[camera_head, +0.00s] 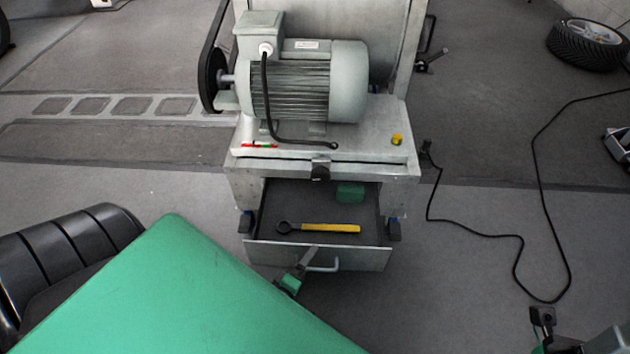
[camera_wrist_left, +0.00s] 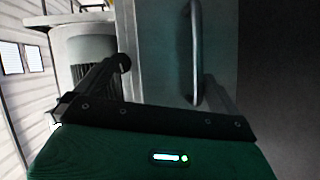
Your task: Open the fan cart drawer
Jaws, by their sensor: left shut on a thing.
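The fan cart drawer (camera_head: 345,257) stands open under the cart's top, pulled out toward me. It holds a yellow-handled wrench (camera_head: 322,227) and a green block (camera_head: 350,193). The drawer's bar handle (camera_head: 325,267) is on its front face and also shows in the left wrist view (camera_wrist_left: 196,45). My left gripper (camera_head: 308,262) is at the left part of this handle, shut on it. My right gripper (camera_head: 543,318) is at the bottom right, apart from the cart, partly cut off.
A grey motor (camera_head: 305,88) with a belt wheel sits on the cart's top (camera_head: 350,140). A black cable (camera_head: 535,180) lies on the floor at the right. A tyre (camera_head: 588,45) lies at the far right. The floor right of the drawer is mostly clear.

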